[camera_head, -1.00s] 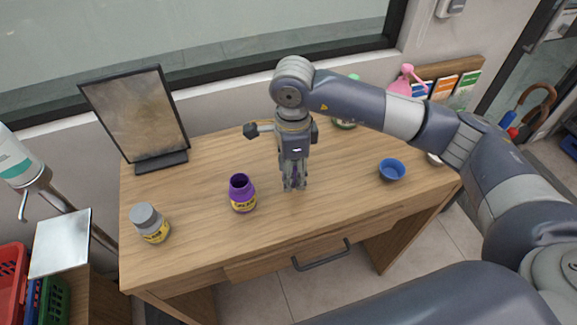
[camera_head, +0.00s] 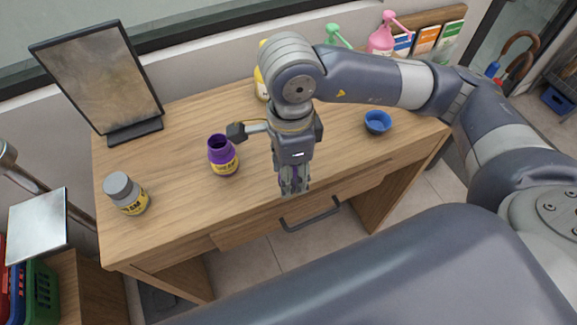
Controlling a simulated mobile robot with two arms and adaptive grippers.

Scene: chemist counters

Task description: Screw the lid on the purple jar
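The purple jar (camera_head: 224,162) stands upright and open on the wooden desk, its dark mouth facing up and a yellow label on its side. My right gripper (camera_head: 293,186) points down near the desk's front edge, to the right of the jar and nearer to me, apart from it. A bit of purple shows between its fingers, which looks like the lid; the fingers hide most of it. My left gripper is not in view.
A grey-lidded jar (camera_head: 126,193) stands at the desk's left. A black-framed panel (camera_head: 97,80) stands at the back left. A blue bowl (camera_head: 377,122) is at the right. A yellow bottle (camera_head: 261,84), partly behind my arm, and a pink bottle (camera_head: 382,40) stand at the back.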

